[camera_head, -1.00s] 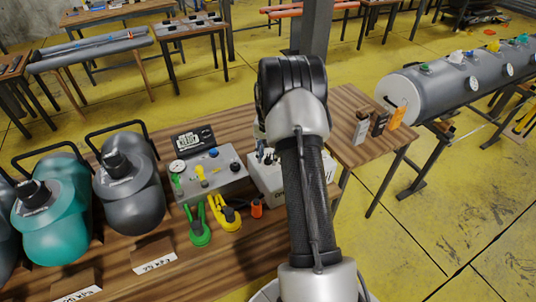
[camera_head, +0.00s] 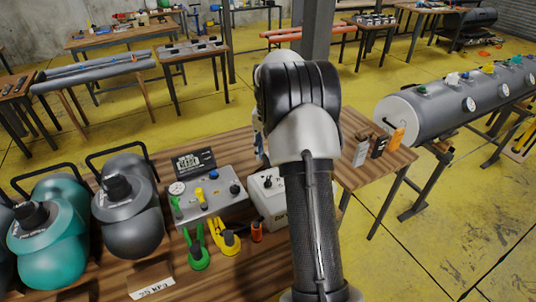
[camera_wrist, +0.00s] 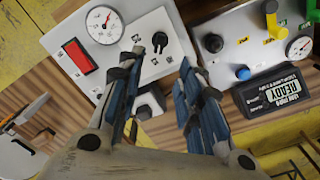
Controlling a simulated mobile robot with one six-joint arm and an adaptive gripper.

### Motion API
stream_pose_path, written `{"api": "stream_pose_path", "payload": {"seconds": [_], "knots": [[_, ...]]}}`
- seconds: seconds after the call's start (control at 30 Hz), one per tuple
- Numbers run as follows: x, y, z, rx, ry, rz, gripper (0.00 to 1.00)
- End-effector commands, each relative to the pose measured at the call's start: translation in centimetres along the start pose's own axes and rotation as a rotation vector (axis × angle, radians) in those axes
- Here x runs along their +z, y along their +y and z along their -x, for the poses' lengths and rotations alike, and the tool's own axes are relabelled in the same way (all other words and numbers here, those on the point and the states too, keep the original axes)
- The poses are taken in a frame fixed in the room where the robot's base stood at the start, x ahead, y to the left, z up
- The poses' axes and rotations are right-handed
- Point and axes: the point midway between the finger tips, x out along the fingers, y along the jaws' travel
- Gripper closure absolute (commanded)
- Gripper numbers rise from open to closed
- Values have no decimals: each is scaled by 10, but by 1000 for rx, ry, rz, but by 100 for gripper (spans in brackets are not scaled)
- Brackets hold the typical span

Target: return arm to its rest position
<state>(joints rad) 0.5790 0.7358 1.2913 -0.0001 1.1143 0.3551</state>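My arm (camera_head: 312,190) stands upright in the middle of the head view, its dark elbow section raised. My gripper (camera_wrist: 163,68) shows in the wrist view with its two blue-padded fingers apart and nothing held between them. In the head view it is mostly hidden behind my arm; only a small part shows at the arm's left side.
Small boxes (camera_head: 378,145) stand right of my arm.

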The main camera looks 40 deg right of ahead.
Motion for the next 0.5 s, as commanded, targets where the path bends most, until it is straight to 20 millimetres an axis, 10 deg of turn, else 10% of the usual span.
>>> {"api": "stream_pose_path", "payload": {"seconds": [0.5], "knots": [[8,-6,12,-4,10,22,67]]}}
